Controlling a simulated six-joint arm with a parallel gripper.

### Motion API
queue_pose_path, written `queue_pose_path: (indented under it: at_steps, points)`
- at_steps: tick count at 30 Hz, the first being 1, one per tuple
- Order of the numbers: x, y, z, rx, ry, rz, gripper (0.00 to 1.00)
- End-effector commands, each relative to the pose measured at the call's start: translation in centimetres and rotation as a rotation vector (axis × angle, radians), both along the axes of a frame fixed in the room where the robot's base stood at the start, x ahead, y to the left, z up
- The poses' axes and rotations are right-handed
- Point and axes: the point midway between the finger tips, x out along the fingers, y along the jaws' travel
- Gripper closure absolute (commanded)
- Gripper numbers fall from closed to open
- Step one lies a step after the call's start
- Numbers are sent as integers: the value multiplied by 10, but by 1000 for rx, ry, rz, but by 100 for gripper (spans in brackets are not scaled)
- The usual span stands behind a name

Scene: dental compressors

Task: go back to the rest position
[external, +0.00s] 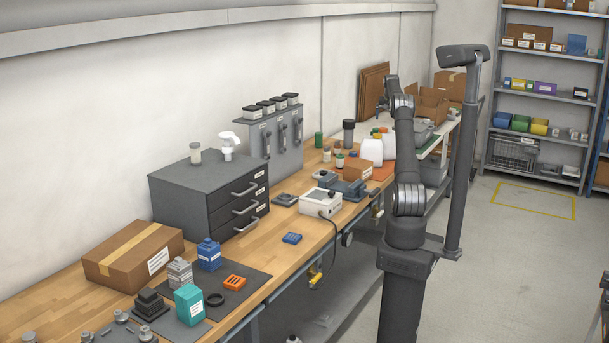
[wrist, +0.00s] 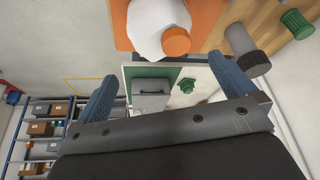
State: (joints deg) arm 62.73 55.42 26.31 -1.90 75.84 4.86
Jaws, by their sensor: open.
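My arm stands upright at the right of the workbench (external: 262,290) in the external view. My gripper (external: 383,104) is at the raised upper end, over the far part of the bench, small and partly hidden by the arm. In the wrist view my gripper (wrist: 162,68) has its two blue-grey fingers spread wide apart, with nothing held between them. Beyond the fingers are a white bottle with an orange cap (wrist: 175,41) and a grey box (wrist: 150,95) on a green surface. No marker of the rest position shows.
A dark post (external: 456,170) rises just right of my arm. A grey drawer cabinet (external: 192,203) stands against the wall. The floor at right is open before the shelving (external: 540,97).

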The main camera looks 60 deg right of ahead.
Motion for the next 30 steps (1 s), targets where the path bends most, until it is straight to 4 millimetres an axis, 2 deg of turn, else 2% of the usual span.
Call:
queue_pose_path:
  at_steps: [1,16,18,21,30]
  points:
    - [1,-3,-10,3,1,0,0]
    - [15,-36,-100,2,1,0,0]
    - [15,-37,-81,-5,-2,0,0]
    - [15,-36,-71,-3,-1,0,0]
    - [15,-36,-62,0,0,0,0]
